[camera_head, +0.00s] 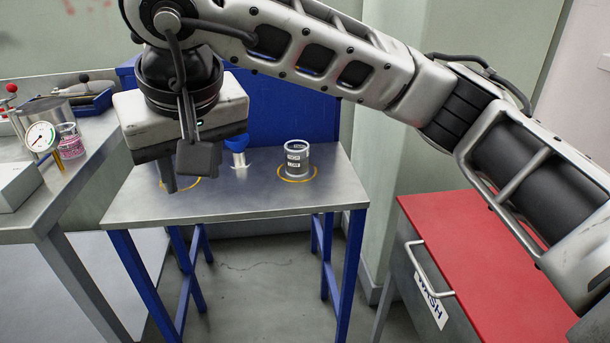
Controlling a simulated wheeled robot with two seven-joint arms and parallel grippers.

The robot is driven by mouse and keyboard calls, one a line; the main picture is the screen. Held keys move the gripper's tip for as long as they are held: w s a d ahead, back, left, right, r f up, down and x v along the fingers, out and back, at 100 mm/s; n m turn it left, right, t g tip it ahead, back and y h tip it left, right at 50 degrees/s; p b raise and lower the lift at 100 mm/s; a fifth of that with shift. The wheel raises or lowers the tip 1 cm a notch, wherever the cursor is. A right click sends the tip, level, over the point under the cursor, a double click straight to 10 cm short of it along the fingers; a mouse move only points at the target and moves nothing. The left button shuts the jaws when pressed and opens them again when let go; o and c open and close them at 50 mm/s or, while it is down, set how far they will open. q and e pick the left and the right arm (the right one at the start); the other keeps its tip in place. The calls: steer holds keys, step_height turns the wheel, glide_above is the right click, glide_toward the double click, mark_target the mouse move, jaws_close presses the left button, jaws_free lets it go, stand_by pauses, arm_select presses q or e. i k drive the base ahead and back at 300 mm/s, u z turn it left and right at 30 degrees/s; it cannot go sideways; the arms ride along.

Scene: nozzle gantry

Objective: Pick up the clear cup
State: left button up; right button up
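A see-through grey cup (297,161) with a white label stands upright inside a yellow ring on the right part of the steel-topped blue table. A second clear container (69,142) with pink contents stands on the left bench; I cannot tell for certain which one is the clear cup. My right gripper (183,169) hangs fingers-down over the left part of the table, left of the grey cup and apart from it. Its dark fingers are apart, with nothing visible between them. It partly hides a yellow ring on the tabletop. My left gripper is not in view.
A small blue-topped item (238,150) stands between my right gripper and the grey cup. The left bench (62,205) holds a dial gauge (41,138), a white box (15,184) and tools. A red-topped cabinet (480,265) stands right. The table's front right is clear.

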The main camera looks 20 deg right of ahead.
mark_target(297, 158)
steer(key=u, duration=1.05)
steer(key=i, duration=0.6)
steer(key=z, duration=2.1)
steer(key=i, duration=0.5)
